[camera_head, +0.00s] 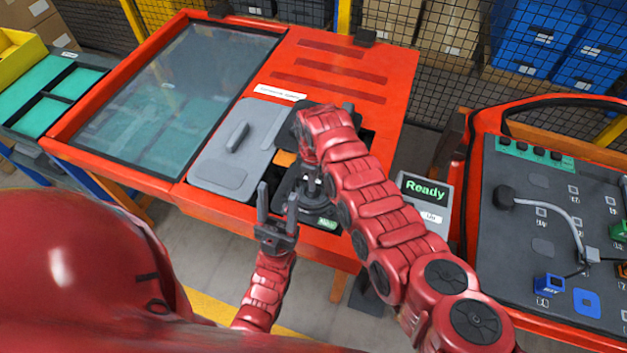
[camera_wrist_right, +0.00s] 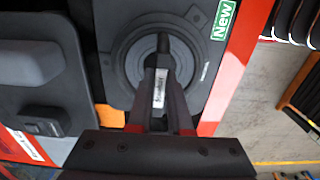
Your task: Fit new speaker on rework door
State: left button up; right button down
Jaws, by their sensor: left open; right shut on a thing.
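My right gripper (camera_head: 312,188) reaches down to the right end of the red cabinet. In the right wrist view its fingers (camera_wrist_right: 160,68) are shut on a narrow part at the middle of a round dark grey speaker (camera_wrist_right: 128,62). The speaker lies on or in a black plate with a green "New" label (camera_wrist_right: 222,20); I cannot tell whether it is lifted. My arm mostly hides it in the head view. My left gripper (camera_head: 277,215) is open and empty, in front of the cabinet. The dark door panel (camera_head: 535,245) stands at the right in a red frame.
A grey lid (camera_head: 237,150) with a handle lies beside the speaker place. A glass-topped section (camera_head: 180,95) fills the cabinet's left. A "Ready" display (camera_head: 425,190) stands between cabinet and door. The door carries a grey cable (camera_head: 565,212) and blue blocks (camera_head: 548,285).

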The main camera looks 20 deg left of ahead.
jog(key=c, duration=0.8)
grip_release()
jog(key=shift+o, duration=0.2)
jog(key=shift+f, duration=0.1)
jog(key=shift+r, duration=0.6)
notch_tip(320, 180, up, 8)
jog(key=b, duration=0.3)
notch_tip(320, 180, up, 8)
jog(key=shift+r, duration=0.15)
